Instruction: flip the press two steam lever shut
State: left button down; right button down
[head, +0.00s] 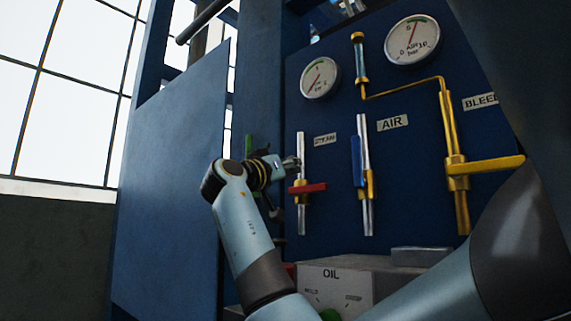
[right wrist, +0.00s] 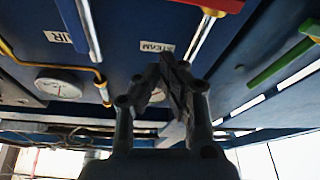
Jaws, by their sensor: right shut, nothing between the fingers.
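The steam lever (head: 308,188) is a red handle lying crosswise on a silver vertical pipe (head: 301,150), below the STEAM label (head: 325,139). No press number is readable. My right gripper (head: 294,163) is shut and empty, just above and left of the red lever, close to the pipe. Whether it touches the pipe is unclear. In the right wrist view, my shut fingers (right wrist: 172,70) are in front of the panel, seen upside down. The red lever (right wrist: 218,4) is cut off at the top edge there. My left gripper is out of view.
A blue upright AIR lever (head: 356,160) and a yellow crosswise BLEED lever (head: 487,165) are to the right. Two gauges (head: 320,78) (head: 412,39) sit above. A grey OIL box (head: 348,278) is below. A green handle (right wrist: 280,65) shows in the right wrist view.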

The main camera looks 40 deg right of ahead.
jog(key=shift+v, duration=1.25)
jog(key=shift+w, duration=0.1)
